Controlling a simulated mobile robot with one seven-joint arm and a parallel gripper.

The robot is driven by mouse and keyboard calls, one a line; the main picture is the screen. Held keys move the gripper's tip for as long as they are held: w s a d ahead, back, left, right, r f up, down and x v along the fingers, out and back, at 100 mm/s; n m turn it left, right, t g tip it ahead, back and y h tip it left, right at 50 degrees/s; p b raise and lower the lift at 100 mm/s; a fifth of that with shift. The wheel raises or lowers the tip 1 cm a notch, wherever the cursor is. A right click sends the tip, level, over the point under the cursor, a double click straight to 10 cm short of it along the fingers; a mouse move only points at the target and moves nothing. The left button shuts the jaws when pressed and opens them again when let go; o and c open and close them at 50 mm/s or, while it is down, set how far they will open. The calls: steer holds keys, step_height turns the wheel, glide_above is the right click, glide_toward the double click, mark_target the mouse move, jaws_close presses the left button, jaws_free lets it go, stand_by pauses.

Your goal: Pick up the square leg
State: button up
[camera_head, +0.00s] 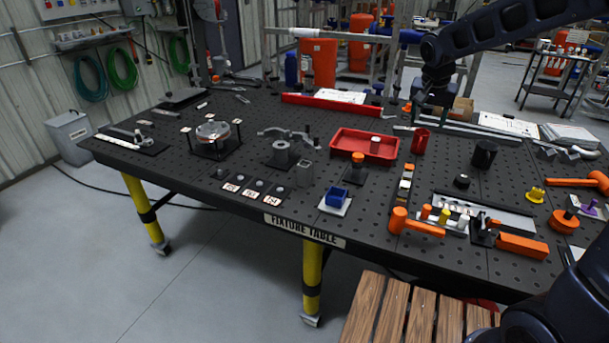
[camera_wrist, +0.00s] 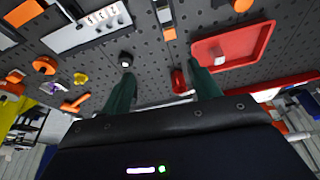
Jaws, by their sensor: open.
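A short grey square post (camera_head: 306,173), which looks like the square leg, stands upright on the black fixture table (camera_head: 240,190). It is near the front edge, just right of a grey clamp fixture (camera_head: 281,152). I cannot make it out in the wrist view. My gripper (camera_head: 418,108) is above the back right of the table, well away from the post. In the wrist view, the two dark green fingers of my gripper (camera_wrist: 162,88) are spread apart, with nothing held between them.
A red tray (camera_head: 344,145) also shows in the wrist view (camera_wrist: 207,52). Nearby stand a red cup (camera_head: 420,141), a black cup (camera_head: 484,154) and an orange-topped post (camera_head: 357,164).

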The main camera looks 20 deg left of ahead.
steer(key=s+a+f, duration=0.1)
steer(key=a+f, duration=0.3)
steer(key=a, duration=0.5)
steer(key=a+f, duration=0.3)
steer(key=a, duration=0.7)
steer(key=t, duration=0.1)
glide_above(305, 171)
steer(key=s+a, duration=0.1)
steer(key=a, duration=0.1)
step_height(305, 171, down, 10)
steer(key=x, duration=1)
steer(key=shift+d+f, duration=0.15)
steer(key=shift+d, duration=0.15)
steer(key=c, duration=1.1)
steer(key=shift+c, duration=0.2)
